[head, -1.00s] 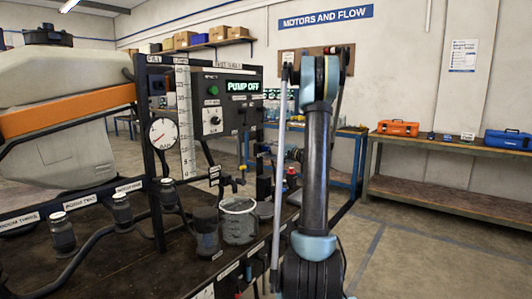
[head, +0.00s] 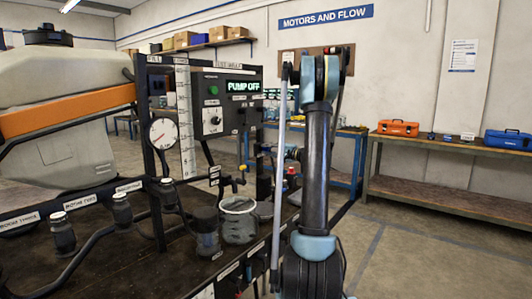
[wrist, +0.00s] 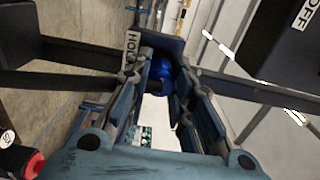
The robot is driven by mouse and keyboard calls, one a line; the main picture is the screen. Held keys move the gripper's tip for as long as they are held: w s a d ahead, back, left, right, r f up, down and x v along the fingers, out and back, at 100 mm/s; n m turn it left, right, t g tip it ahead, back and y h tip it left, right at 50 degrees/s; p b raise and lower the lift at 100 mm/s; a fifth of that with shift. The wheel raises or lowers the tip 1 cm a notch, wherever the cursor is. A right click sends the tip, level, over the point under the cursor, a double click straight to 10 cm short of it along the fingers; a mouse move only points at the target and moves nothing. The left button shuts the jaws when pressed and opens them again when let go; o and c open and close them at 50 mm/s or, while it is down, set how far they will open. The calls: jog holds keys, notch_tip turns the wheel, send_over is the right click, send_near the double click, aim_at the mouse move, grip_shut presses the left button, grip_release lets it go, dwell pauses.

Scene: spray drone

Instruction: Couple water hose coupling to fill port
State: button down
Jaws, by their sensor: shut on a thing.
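In the wrist view my gripper (wrist: 161,92) has its two fingers on either side of a round, shiny blue part (wrist: 160,74), which I take to be the hose coupling. It is shut on this part, and the fingers hide much of it. In the head view my arm (head: 318,150) stands in front of the gripper; only a small bluish piece beside the arm shows, and the coupling cannot be made out. A FILL label (head: 155,59) is on top of the black frame at left. I cannot clearly make out the fill port itself.
The black bench (head: 130,262) carries a gauge (head: 163,134), a clear beaker (head: 239,221), dark fittings and a panel reading PUMP OFF (head: 243,86). A large white tank (head: 60,95) with an orange band is at left. The floor (head: 420,255) at right is clear.

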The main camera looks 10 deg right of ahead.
jog(key=v, duration=0.6)
dwell(1.5)
